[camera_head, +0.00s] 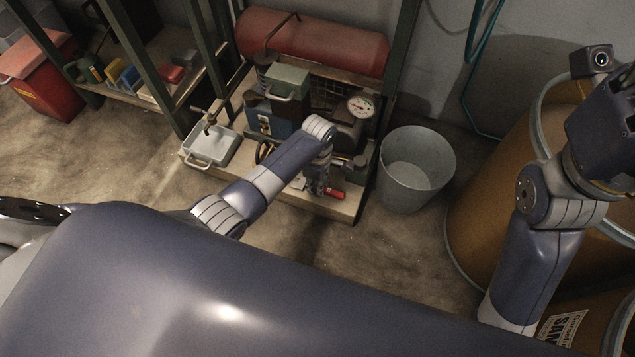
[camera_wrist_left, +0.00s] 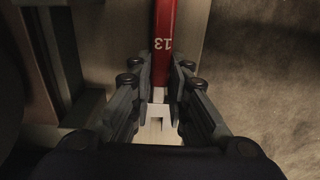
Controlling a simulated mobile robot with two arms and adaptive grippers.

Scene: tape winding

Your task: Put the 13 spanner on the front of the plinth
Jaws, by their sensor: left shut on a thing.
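The 13 spanner has a red handle marked 13; it shows in the left wrist view (camera_wrist_left: 163,40) and as a small red piece in the head view (camera_head: 335,193). My left gripper (camera_wrist_left: 160,98) is shut on the spanner, with a finger on each side near the lower end of the red part. In the head view my left gripper (camera_head: 317,186) is low over the front right of the plinth (camera_head: 345,211). I cannot tell whether the spanner touches the plinth. My right gripper's fingers are not visible; only the right arm shows.
On the plinth stand a machine with a pressure gauge (camera_head: 360,106), a red tank (camera_head: 310,45) and a grey tray (camera_head: 211,148). A metal bucket (camera_head: 416,168) stands close to the right. Brown drums (camera_head: 490,215) stand farther right. Floor in front is clear.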

